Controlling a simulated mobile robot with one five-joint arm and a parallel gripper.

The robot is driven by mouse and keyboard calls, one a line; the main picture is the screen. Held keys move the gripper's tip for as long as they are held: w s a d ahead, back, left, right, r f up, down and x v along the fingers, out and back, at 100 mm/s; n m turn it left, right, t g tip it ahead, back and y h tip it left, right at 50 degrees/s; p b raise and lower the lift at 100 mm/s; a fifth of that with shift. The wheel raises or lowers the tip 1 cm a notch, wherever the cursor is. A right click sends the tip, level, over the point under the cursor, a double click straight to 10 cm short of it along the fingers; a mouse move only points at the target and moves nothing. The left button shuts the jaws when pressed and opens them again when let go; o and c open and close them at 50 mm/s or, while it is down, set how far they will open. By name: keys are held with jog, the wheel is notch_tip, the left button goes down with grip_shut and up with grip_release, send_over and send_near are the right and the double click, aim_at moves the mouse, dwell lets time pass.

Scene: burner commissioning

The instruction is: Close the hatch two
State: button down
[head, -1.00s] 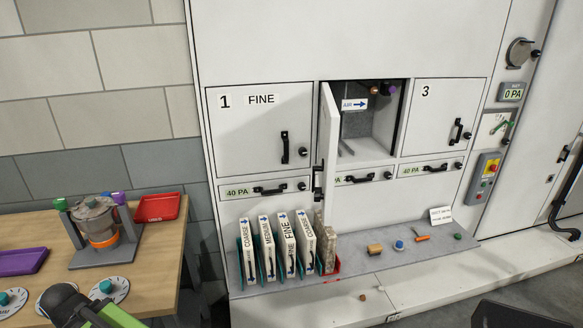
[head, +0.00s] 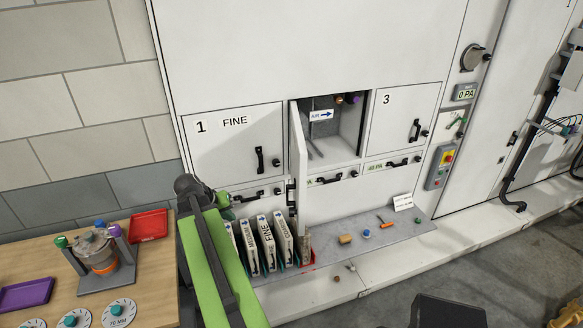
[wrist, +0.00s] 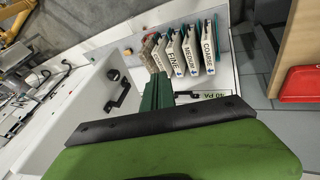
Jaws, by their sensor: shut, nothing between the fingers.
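Hatch two is the middle opening of the white cabinet, between doors 1 and 3 in the head view. Its white door (head: 300,152) is swung outward and seen almost edge-on at the left of the opening, with a dark handle near its lower edge. The compartment (head: 338,135) behind it is exposed and holds an AIR arrow label. My gripper (head: 228,207) is in front of the lower part of door 1, left of the open door and apart from it. In the wrist view my dark green fingers (wrist: 157,95) are shut and empty.
A grey ledge (head: 330,255) below holds a rack of upright filters (head: 265,243) and small loose items. Door 1 (head: 235,145) and door 3 (head: 403,120) are closed. A wooden table (head: 155,275) with a red tray (head: 149,225) stands at the left.

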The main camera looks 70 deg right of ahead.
jog(key=s+d+r+m+g+p, duration=0.2)
jog(key=s+d+r+m+p, duration=0.1)
jog(key=s+d+r, duration=0.6)
jog(key=s+d+f+b, duration=0.7)
jog(key=f+b, duration=0.1)
jog(key=f, duration=0.1)
jog(key=shift+s+f+h, duration=0.2)
jog(key=shift+s+h, duration=0.2)
